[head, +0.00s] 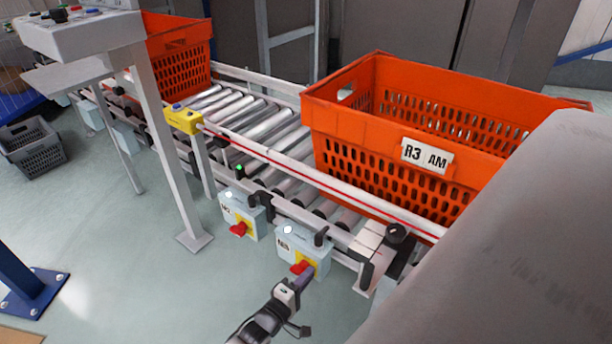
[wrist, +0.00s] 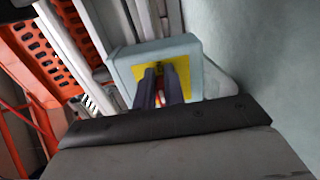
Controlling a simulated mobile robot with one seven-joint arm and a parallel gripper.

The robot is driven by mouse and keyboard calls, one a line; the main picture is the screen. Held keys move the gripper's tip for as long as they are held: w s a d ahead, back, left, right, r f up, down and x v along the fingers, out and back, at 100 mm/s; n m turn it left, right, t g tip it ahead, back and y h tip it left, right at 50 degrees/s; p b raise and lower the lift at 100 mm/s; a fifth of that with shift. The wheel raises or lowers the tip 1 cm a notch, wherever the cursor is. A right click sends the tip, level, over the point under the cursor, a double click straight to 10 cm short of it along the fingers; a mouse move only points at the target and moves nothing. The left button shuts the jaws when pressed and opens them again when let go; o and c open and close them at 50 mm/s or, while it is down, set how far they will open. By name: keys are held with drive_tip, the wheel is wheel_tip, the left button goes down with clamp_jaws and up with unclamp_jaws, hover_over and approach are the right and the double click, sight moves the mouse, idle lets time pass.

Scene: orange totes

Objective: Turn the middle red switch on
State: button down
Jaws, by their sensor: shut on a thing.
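A grey-blue switch box (head: 308,250) hangs on the conveyor's near side, with a red switch (head: 300,268) on a yellow plate. My gripper (head: 304,276) is at this switch, its dark fingers reaching up to it from below. In the wrist view the box (wrist: 197,58) faces me. The fingers (wrist: 159,92) are shut on the red switch (wrist: 163,86), a bit of which shows between them. Most of the switch is hidden, so its exact angle is unclear. A second red switch (head: 238,229) sits on a similar box to the left, apart from my gripper.
An orange tote (head: 340,143) labelled R3 AM stands on the roller conveyor (head: 272,127), above the switch boxes. Another orange tote (head: 180,50) is at the far left end. A grey post (head: 165,150) stands left of the boxes. Open floor lies in front.

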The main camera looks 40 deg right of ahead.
drive_tip(key=shift+w+a, duration=0.15)
drive_tip(key=shift+w, duration=0.25)
drive_tip(key=c, duration=1.5)
unclamp_jaws()
drive_tip(key=shift+s, duration=0.15)
drive_tip(key=s+a, duration=0.1)
drive_tip(key=a, duration=0.3)
drive_tip(key=a+p, duration=0.1)
drive_tip(key=a, duration=0.4)
drive_tip(key=s+a, duration=0.1)
drive_tip(key=a, duration=0.3)
drive_tip(key=shift+s+a, duration=0.25)
drive_tip(key=shift+s, duration=0.05)
drive_tip(key=shift+p, duration=0.3)
